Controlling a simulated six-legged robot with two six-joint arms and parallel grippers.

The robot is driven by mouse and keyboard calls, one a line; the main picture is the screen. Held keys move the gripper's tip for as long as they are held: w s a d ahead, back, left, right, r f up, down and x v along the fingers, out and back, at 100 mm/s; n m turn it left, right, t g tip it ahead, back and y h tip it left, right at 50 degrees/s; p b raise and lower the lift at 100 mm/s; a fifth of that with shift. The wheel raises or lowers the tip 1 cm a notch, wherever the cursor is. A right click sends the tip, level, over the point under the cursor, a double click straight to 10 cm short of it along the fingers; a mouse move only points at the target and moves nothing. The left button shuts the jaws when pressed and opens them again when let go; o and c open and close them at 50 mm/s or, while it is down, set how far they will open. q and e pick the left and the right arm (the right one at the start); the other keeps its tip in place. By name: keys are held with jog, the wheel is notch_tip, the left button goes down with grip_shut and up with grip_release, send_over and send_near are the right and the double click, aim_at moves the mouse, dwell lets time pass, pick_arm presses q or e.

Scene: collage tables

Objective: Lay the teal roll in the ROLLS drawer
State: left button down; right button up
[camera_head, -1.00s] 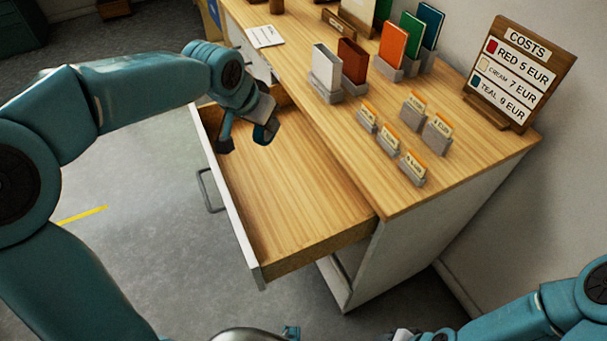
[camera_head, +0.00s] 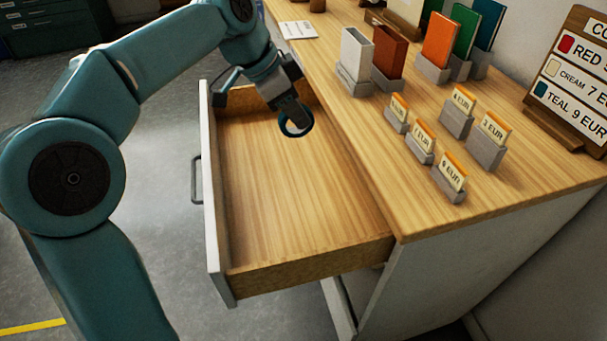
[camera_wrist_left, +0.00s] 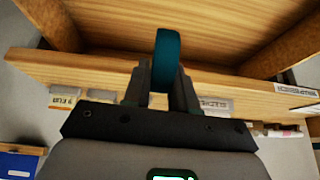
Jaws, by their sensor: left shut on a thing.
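My left gripper (camera_head: 289,108) is shut on the teal roll (camera_head: 296,123), a ring with a pale inner face. The gripper holds it above the far part of the open drawer (camera_head: 300,205), close to the counter side. The drawer has a bare wooden floor and a white front; I see no readable label on it in the head view. In the left wrist view the roll (camera_wrist_left: 168,55) stands edge-on between the two fingers (camera_wrist_left: 160,90). Whether the roll touches any part of the drawer I cannot tell. My right gripper is out of view.
The wooden counter (camera_head: 350,150) borders the drawer on the right. It carries several price cards in grey holders (camera_head: 457,115), upright coloured books (camera_head: 440,42) and a costs board (camera_head: 575,85). The drawer's interior is clear. A grey floor (camera_head: 165,250) lies to the left.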

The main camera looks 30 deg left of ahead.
pick_arm(q)
notch_tip(320, 180, down, 15)
jog(key=b, duration=0.4)
jog(key=shift+a, duration=0.1)
jog(key=shift+s+r, duration=0.1)
jog(key=shift+r, duration=0.05)
jog(key=shift+f+b, duration=0.3)
jog(key=shift+b, duration=0.1)
jog(key=c, duration=0.9)
grip_release()
jog(key=shift+r, duration=0.1)
